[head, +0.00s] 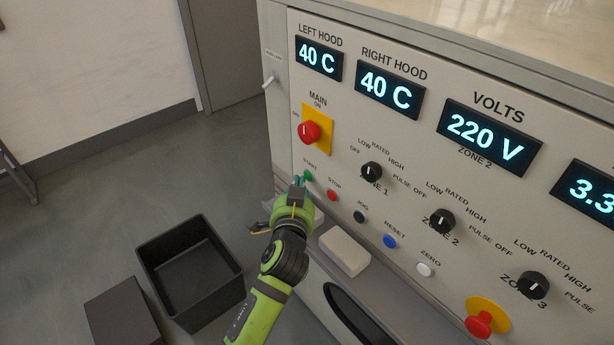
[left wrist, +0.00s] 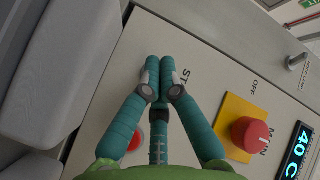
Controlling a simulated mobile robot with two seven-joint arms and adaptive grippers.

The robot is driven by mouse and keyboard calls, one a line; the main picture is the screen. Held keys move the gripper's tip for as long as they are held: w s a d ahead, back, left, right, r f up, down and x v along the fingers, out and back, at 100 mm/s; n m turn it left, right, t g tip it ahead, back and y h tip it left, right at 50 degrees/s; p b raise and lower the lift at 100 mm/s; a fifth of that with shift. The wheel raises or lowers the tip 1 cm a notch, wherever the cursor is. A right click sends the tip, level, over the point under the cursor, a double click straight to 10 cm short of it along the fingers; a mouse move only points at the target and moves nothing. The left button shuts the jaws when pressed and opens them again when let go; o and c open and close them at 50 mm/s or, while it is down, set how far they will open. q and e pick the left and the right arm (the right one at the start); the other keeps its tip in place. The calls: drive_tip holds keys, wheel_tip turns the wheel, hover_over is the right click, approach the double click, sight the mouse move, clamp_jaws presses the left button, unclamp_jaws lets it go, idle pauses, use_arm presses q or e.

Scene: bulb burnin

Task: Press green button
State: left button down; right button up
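The green button (head: 308,177) sits under the START label on the front panel, partly hidden by my left gripper in the head view. My left gripper (head: 297,181) is at the panel just left of the button, its fingertips close to it. I cannot tell whether they touch. In the left wrist view the teal fingers (left wrist: 160,66) are together and empty, pointing at the panel beside the partly covered START lettering. The green button is hidden there behind the fingers. My right gripper is in neither view.
The red STOP button (head: 333,195) is close by and shows in the left wrist view (left wrist: 134,141). The red MAIN switch (head: 309,132) is above. A pale block (head: 344,251) rests on the ledge below. A black open bin (head: 190,272) stands on the floor.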

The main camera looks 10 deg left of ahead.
use_arm(q)
drive_tip(key=shift+w+d, duration=0.25)
idle(0.7)
drive_tip(key=shift+s+a, duration=0.1)
drive_tip(key=shift+s, duration=0.05)
drive_tip(key=shift+s+a+p, duration=0.35)
drive_tip(key=shift+s+a, duration=0.05)
drive_tip(key=shift+s, duration=0.1)
idle(0.3)
drive_tip(key=shift+s+a, duration=0.2)
drive_tip(key=shift+s, duration=0.05)
drive_tip(key=shift+s+a+r+p, duration=0.1)
drive_tip(key=shift+s+a+p, duration=0.7)
drive_tip(key=shift+s, duration=0.25)
drive_tip(key=shift+s+a, duration=0.55)
drive_tip(key=shift+s, duration=0.1)
